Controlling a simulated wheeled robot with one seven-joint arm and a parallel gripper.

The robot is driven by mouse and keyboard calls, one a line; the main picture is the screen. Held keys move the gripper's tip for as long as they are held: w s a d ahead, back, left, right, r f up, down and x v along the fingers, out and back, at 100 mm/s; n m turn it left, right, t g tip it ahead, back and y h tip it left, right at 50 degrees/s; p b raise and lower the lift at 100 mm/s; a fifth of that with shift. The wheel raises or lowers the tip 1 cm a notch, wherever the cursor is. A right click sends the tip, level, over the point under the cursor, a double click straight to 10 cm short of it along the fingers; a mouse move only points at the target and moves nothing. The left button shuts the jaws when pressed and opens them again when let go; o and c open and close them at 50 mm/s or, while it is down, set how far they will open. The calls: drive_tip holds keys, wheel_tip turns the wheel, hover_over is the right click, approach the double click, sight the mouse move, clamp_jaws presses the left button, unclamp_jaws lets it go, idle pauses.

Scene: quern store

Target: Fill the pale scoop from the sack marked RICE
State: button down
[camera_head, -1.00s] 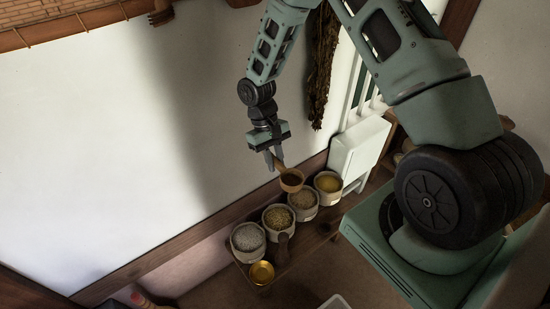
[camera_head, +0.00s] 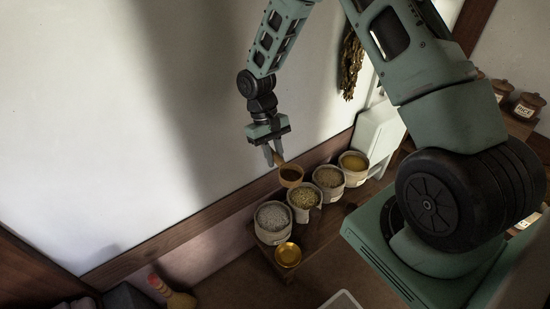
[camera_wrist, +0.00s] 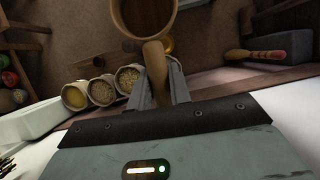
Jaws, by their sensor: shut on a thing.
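A brown wooden scoop (camera_head: 291,175) is held by its handle in my gripper (camera_head: 273,155). The wrist view shows the handle (camera_wrist: 155,65) between the fingers (camera_wrist: 158,92) and the round bowl (camera_wrist: 168,22) beyond, with no grain visible in it. Several open sacks stand in a row below: white grain (camera_head: 273,221), yellowish grain (camera_head: 304,197), brown grain (camera_head: 329,178), and yellow contents (camera_head: 353,162). Their labels are too small to read, so I cannot tell which is marked RICE. The scoop appears above and behind the yellowish-grain sack in the head view.
A gold bowl (camera_head: 288,255) stands in front of the white-grain sack. A white box (camera_head: 377,132) is beyond the yellow sack, and the wall is close behind the row.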

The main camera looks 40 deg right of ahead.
drive_tip(key=w+f+m+y+b, duration=0.25)
drive_tip(key=f+m+b, duration=0.35)
drive_tip(key=f+b, duration=1.35)
drive_tip(key=d+f+m+t+h, duration=0.1)
drive_tip(key=d+f+m, duration=0.2)
drive_tip(key=f, duration=0.2)
drive_tip(key=w+d+f+m+t+h+p, duration=0.1)
drive_tip(key=d+f+m+t+h, duration=0.1)
drive_tip(key=f, duration=0.4)
drive_tip(key=w+d+f+m+t+h, duration=0.1)
drive_tip(key=d+f+m+h, duration=0.1)
drive_tip(key=d+f+m, duration=0.2)
drive_tip(key=shift+w+d+f+m+t, duration=0.1)
drive_tip(key=shift+d+f+m+t, duration=0.1)
drive_tip(key=shift+f+m, duration=0.25)
drive_tip(key=shift+w+d+f+m+t, duration=0.15)
drive_tip(key=shift+f+m, duration=0.15)
drive_tip(key=shift+m, duration=0.25)
drive_tip(key=shift+d+f+y+b, duration=0.1)
drive_tip(key=shift+f+y+b, duration=0.2)
drive_tip(key=shift+y, duration=0.7)
drive_tip(key=shift+f+y+b, duration=0.25)
drive_tip(key=shift+y+b, duration=0.05)
drive_tip(key=shift+y, duration=0.65)
drive_tip(key=shift+d+r+y+p, duration=0.1)
drive_tip(key=shift+r+y+p, duration=0.7)
drive_tip(key=shift+r, duration=0.6)
drive_tip(key=shift+r+y+p, duration=0.7)
drive_tip(key=shift+r+p, duration=0.05)
drive_tip(key=shift+r, duration=0.65)
